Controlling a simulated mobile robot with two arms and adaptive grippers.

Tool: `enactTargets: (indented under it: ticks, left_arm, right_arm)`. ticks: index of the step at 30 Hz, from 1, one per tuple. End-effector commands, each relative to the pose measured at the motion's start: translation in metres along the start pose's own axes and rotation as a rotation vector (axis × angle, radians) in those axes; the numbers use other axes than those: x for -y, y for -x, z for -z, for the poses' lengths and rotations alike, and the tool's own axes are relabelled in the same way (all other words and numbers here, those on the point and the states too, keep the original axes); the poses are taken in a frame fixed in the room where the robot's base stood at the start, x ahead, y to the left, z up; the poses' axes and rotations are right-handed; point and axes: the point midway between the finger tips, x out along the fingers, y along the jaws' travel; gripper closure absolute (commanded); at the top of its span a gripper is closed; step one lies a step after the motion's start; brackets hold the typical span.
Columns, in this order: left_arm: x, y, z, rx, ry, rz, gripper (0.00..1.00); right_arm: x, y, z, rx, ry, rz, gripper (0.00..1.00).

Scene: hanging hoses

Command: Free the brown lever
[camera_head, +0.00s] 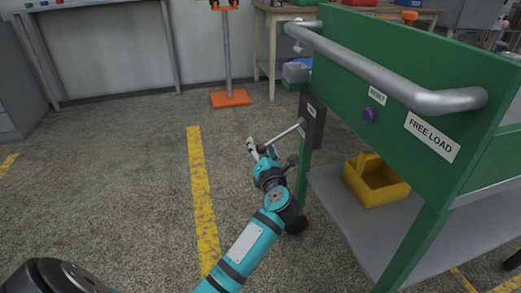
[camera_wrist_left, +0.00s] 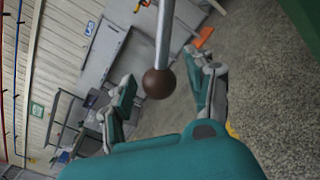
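The brown lever (camera_head: 284,134) is a grey metal rod ending in a brown ball. It sticks out to the left from a dark plate (camera_head: 313,121) on the green cart's leg. In the left wrist view the brown ball (camera_wrist_left: 158,83) appears between my gripper's two fingers, with the rod running up from it. My left gripper (camera_head: 264,153) is open at the ball end of the lever. The fingers (camera_wrist_left: 166,80) stand apart, with gaps on both sides of the ball; no contact shows. My right gripper is not in view.
The green cart (camera_head: 400,70) carries a grey handle bar (camera_head: 385,75), a purple knob (camera_head: 370,115) and a "FREE LOAD" label (camera_head: 432,136). A yellow bin (camera_head: 375,182) sits on its lower shelf. An orange-based stand (camera_head: 231,98) is behind. Floor left is clear.

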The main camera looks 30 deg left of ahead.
Motion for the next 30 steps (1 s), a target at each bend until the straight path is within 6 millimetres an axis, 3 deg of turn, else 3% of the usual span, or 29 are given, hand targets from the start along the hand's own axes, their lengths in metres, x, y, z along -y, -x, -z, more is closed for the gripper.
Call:
enactTargets:
  ticks: [2, 12, 30]
  left_arm:
    - [0.0001, 0.0002, 0.0000, 0.000, 0.000, 0.000, 0.54]
    - [0.0003, 0.0005, 0.0000, 0.000, 0.000, 0.000, 0.98]
    - [-0.0016, 0.0017, -0.0013, -0.002, -0.017, 0.003, 1.00]
  right_arm:
    - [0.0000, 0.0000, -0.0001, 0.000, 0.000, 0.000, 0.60]
    - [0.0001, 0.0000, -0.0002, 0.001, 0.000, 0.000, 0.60]
    - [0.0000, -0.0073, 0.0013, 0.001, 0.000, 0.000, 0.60]
